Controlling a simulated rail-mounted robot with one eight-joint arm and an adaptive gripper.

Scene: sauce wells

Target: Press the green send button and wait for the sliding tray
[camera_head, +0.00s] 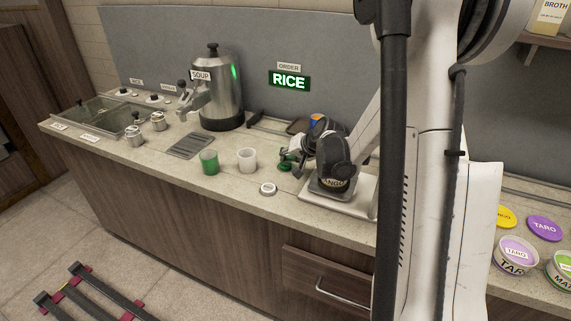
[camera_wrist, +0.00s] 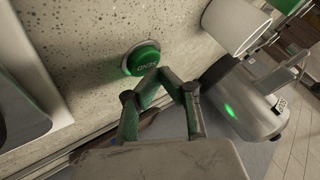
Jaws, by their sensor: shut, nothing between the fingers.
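In the head view the button (camera_head: 284,168) shows small, just below my gripper. My gripper (camera_wrist: 172,78) is shut and empty, its green fingertips beside the button in the picture. In the head view my gripper (camera_head: 290,157) is low over the counter; I cannot tell whether it touches the button. A dark tray (camera_head: 297,126) sits at the back by a rail, partly hidden by my arm; I cannot tell if it is the sliding tray.
A steel soup urn (camera_head: 222,90) stands at the back. A green cup (camera_head: 209,161) and a white cup (camera_head: 246,159) stand left of my gripper. A small white ring (camera_head: 268,188) lies in front. A pale flat plate (camera_head: 357,202) is at right. The order sign (camera_head: 289,82) reads RICE.

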